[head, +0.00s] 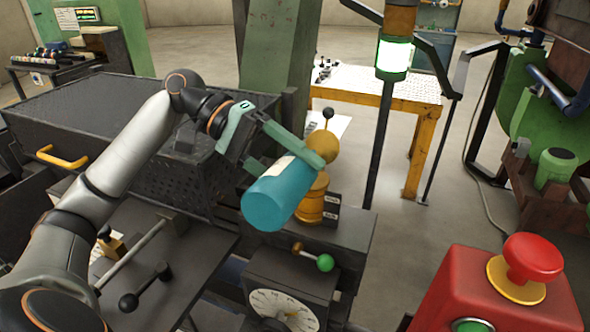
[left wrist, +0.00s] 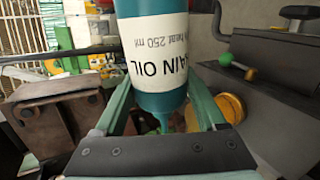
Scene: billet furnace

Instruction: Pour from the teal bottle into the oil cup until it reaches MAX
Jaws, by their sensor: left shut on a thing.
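The teal bottle (head: 279,197) is held tilted in my left gripper (head: 292,156), its broad end towards the lower left in the head view. In the left wrist view the bottle (left wrist: 160,78) shows a white label reading "oil", and its narrow teal nozzle points down the picture, between the fingers. The brass oil cup (head: 312,205) stands just behind and right of the bottle, partly hidden by it. A round brass part (head: 323,147) sits above it. The oil level and any stream are not visible. My right gripper is out of view.
Dark scale labels (head: 332,206) stand beside the cup. A green-knobbed lever (head: 325,262) and a dial (head: 283,308) are below. A red emergency button (head: 532,257) is at right front. A lit green-white lamp (head: 394,56) on a post stands behind.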

